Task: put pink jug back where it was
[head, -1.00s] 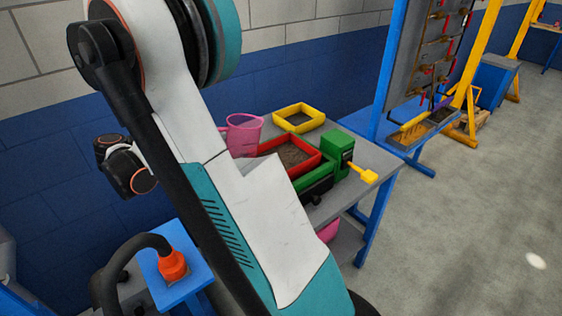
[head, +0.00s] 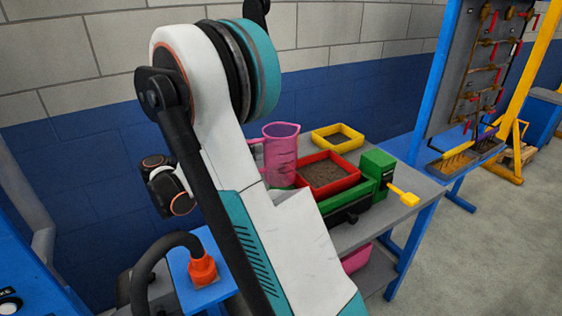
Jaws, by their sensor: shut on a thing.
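The pink jug (head: 281,158) is see-through and roughly upright, at the left end of the grey table, with its handle on the left. It overlaps the left corner of the red-framed tray (head: 318,157) in the head view. My white and teal arm crosses in front of its lower left. I cannot tell whether its base touches the table or hangs above it. My gripper does not show; the part of my arm near the jug hides that area.
A yellow frame (head: 349,146) lies behind the red tray, and a green device (head: 377,168) with a yellow handle stands right of it. Another pink container (head: 356,259) is under the table. A blue stand with an orange-red connector (head: 202,268) is at lower left.

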